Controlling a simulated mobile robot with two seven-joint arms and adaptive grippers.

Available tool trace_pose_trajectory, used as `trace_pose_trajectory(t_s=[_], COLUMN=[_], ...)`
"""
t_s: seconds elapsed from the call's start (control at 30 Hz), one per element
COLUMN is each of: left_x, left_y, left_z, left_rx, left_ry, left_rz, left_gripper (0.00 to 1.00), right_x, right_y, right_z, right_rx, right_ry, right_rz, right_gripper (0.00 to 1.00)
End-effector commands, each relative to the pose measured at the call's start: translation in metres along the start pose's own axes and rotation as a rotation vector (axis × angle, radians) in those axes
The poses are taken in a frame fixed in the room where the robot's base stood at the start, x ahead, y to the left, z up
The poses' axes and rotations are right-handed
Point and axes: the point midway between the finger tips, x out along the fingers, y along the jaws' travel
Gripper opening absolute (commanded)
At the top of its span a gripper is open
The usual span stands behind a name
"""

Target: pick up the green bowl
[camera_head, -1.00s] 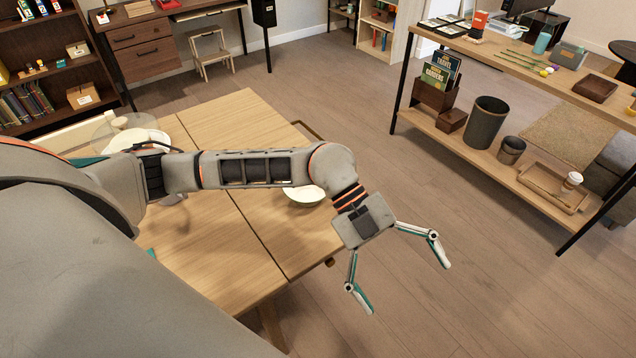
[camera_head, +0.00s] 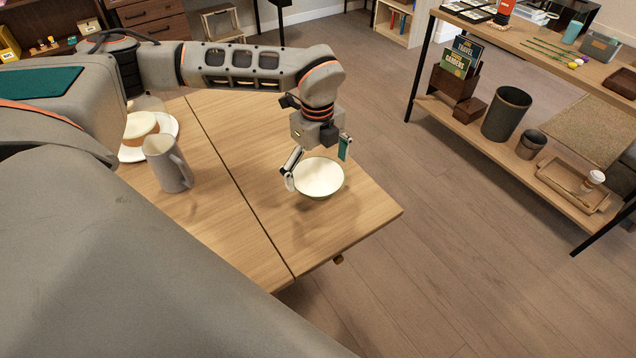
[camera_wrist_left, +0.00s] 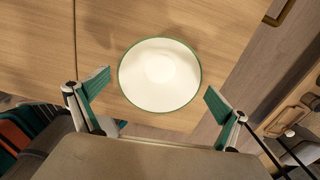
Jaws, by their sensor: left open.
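The green bowl (camera_head: 320,178) stands upright near the corner of the wooden table. It is cream inside with a green outer side and rim. In the left wrist view the bowl (camera_wrist_left: 160,75) lies just beyond and between the two fingers. My left gripper (camera_head: 318,168) is above the far side of the bowl, fingers spread and pointing down, holding nothing. In the left wrist view the gripper (camera_wrist_left: 152,92) shows two teal-padded fingers wide apart. I cannot tell whether a finger touches the rim. My right gripper is not in view.
The wooden table (camera_head: 235,222) also holds a grey mug (camera_head: 168,163) and a white plate (camera_head: 132,153) with a round tan-sided item. A wooden shelf unit (camera_head: 480,128) with bins stands at the right. Open floor lies between them.

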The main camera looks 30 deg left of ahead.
Motion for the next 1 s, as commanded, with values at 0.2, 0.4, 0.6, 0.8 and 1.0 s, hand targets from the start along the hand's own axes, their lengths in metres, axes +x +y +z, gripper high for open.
trace_pose_trajectory(t_s=[0.2,0.4,0.6,0.8,1.0], left_x=[0.033,0.042,0.041,0.041,0.041], left_y=[0.001,0.0,0.0,0.0,0.0], left_z=[-0.002,-0.001,-0.002,-0.002,-0.002], left_rx=[0.002,0.003,0.003,0.003,0.003], left_ry=[0.001,0.001,0.002,0.002,0.002], left_rz=[0.003,0.0,0.0,-0.001,0.0], left_gripper=[1.0,1.0,0.9,0.57,0.57], right_x=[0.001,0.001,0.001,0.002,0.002], right_y=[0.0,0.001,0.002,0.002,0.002], right_z=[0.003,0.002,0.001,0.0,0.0], right_rx=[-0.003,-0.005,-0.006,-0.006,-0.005], right_ry=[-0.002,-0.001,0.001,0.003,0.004], right_rz=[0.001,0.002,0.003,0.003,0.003], right_gripper=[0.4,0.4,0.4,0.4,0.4])
